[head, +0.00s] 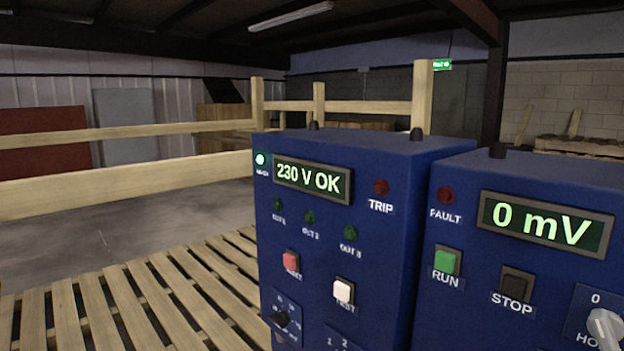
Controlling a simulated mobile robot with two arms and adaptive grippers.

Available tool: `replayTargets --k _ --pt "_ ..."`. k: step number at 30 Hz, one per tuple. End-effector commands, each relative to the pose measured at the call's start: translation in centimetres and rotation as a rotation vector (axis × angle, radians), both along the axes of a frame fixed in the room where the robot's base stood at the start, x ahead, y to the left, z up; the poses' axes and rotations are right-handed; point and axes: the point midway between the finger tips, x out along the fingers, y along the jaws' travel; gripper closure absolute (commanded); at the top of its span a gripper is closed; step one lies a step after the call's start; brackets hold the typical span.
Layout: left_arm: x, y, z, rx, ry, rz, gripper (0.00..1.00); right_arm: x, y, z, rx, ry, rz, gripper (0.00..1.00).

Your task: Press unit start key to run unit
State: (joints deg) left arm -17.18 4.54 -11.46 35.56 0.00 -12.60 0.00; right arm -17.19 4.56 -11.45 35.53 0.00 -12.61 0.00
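Two blue control boxes stand side by side. The right box (488,170) carries a green key labelled RUN (447,262) and a dark key labelled STOP (517,285). Its display (545,225) reads 0 mV. A dark red lamp labelled FAULT (446,195) sits left of the display. A pale rotary knob (604,326) at the lower right is cut off by the frame edge. Neither of my grippers is in view, and nothing touches the keys.
The left box (385,250) has a display (312,180) reading 230 V OK, a lit lamp (260,159), a dark TRIP lamp (381,187), a red key (291,261) and a white key (344,291). Wooden slats (130,300) and rails (130,185) lie to the left.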

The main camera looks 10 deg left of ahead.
Motion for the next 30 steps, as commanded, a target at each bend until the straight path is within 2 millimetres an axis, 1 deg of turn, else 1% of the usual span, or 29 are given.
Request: replayTargets --k 1,3,5,30 --pt "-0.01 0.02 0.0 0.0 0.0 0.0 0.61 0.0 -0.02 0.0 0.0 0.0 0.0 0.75" --pt "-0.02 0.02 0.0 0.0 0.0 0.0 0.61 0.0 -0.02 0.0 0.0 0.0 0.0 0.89" --pt "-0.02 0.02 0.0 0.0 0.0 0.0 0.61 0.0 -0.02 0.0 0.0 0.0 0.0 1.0" --pt "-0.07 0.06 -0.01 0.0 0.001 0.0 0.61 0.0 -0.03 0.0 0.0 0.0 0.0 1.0"
